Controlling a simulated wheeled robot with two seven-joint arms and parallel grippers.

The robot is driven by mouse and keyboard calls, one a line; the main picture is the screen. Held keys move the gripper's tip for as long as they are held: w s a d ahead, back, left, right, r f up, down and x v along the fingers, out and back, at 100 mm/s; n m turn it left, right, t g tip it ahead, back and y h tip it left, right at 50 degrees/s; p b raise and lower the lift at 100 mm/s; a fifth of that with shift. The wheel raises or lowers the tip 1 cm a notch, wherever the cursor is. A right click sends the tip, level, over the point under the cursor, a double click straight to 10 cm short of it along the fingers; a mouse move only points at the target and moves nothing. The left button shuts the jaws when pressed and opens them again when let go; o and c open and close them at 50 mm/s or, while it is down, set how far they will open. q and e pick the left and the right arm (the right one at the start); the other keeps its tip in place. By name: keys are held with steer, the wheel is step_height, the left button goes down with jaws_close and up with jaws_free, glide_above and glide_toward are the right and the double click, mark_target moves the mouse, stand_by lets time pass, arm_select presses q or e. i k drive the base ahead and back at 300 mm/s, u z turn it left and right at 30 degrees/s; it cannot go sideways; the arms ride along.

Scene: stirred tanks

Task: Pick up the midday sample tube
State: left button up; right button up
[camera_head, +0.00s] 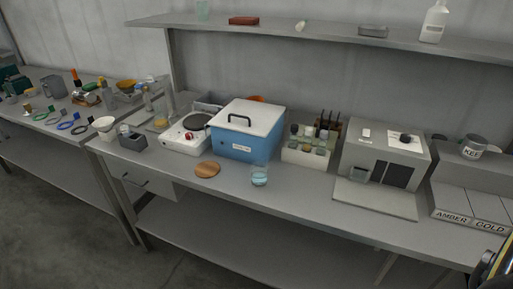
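I cannot single out the midday sample tube, since any labels are too small to read. A pale rack (305,158) with several small capped vials stands on the bench, between the blue box and the grey machine. Several dark slender items (328,121) stand upright just behind it.
The bench holds a hot plate (186,134), a blue lidded box (232,143), a wooden disc (207,169), a glass beaker (260,177) and a grey machine (383,158). An AMBER/GOLD labelled unit (470,207) is at right. A shelf (290,34) runs above. The front bench strip is mostly clear.

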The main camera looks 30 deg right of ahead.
mark_target(307, 141)
steer(key=u, duration=0.4)
steer(key=i, duration=1.05)
steer(key=z, duration=1.1)
